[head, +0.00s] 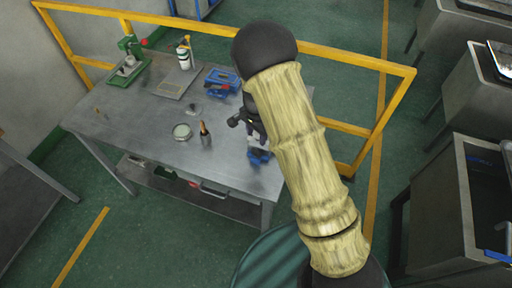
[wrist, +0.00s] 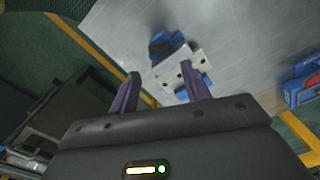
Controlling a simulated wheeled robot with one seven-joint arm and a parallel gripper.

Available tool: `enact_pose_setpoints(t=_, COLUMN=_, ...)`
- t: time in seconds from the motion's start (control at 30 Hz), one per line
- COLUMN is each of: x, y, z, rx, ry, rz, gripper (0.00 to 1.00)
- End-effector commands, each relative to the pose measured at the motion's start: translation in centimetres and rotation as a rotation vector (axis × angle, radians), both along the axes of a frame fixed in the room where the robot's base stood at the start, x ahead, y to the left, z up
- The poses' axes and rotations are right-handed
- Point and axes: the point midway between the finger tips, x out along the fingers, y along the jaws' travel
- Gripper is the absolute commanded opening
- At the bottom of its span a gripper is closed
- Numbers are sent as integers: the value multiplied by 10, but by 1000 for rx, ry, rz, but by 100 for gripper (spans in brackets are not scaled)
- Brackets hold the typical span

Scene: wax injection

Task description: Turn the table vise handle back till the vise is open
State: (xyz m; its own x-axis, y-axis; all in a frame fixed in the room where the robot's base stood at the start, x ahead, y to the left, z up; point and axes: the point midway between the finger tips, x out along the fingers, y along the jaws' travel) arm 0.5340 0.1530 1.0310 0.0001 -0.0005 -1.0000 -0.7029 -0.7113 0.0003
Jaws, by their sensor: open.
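A blue and silver device, which looks like the table vise (head: 259,156), sits at the table's right front edge in the head view, partly hidden by my arm. In the wrist view the vise (wrist: 182,70) shows a pale metal plate with holes and blue parts on both sides. I cannot make out its handle or whether its jaws are apart. In the head view my gripper is a dark shape beside and above the vise, mostly behind my arm.
The metal table (head: 150,130) also holds another blue device (head: 222,82), a green press (head: 129,62), a white container (head: 183,56), a round dish (head: 182,131) and a dark pointed tool (head: 205,134). A yellow rail (head: 340,62) runs behind the table.

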Motion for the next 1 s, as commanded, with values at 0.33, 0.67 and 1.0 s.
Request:
enact_pose_setpoints(t=0.33, x=-1, y=-1, z=-52, rx=-1, ry=3, rz=0, gripper=47)
enact_pose_setpoints(t=0.67, x=0, y=0, z=-89, rx=0, ry=1, rz=0, gripper=47)
enact_pose_setpoints(t=1.0, x=0, y=0, z=-94, rx=0, ry=0, rz=1, gripper=47)
